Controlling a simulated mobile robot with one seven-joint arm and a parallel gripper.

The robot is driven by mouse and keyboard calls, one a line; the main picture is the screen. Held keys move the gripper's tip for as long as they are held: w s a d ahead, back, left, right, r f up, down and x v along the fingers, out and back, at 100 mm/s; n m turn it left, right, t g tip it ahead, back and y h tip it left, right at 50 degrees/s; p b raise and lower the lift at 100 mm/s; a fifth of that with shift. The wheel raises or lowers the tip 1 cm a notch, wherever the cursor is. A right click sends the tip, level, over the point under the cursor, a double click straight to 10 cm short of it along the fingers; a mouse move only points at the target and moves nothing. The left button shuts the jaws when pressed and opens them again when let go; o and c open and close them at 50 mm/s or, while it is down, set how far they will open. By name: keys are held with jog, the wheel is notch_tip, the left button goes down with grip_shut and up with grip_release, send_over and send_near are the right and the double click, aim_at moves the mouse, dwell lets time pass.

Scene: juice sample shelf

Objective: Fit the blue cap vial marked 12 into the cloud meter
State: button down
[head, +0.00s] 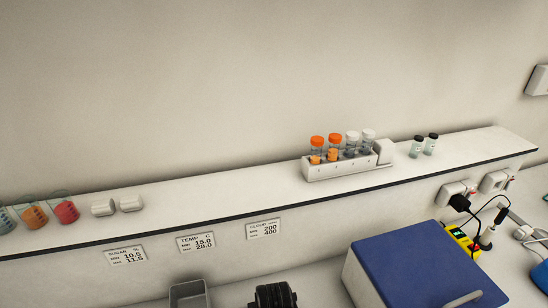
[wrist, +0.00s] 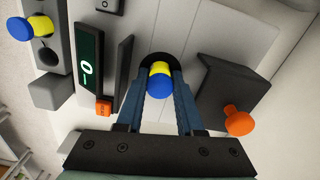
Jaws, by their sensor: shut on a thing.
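In the wrist view, my gripper (wrist: 160,82) is shut on a vial with a blue cap (wrist: 159,87) and a yellow band below the cap. The vial is seen from its cap end, and no number on it can be read. It is at a dark round opening (wrist: 148,63) in a pale panel. How deep it sits is hidden by the cap and fingers. The cloud meter seems to be this device, with a dark display (wrist: 88,68) showing a green 0. My gripper is not in the head view.
In the wrist view, another blue-capped piece (wrist: 40,25) sits in a grey holder at upper left. An orange knob (wrist: 240,121) is at right, an orange button (wrist: 104,108) at left. In the head view, a vial rack (head: 350,169) stands on the shelf, above a blue-lidded box (head: 420,262).

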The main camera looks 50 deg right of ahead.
jog(key=shift+f, duration=0.25)
jog(key=shift+c, duration=2.3)
grip_release()
notch_tip(320, 180, up, 13)
jog(key=shift+b, duration=0.4)
jog(key=shift+w, duration=0.1)
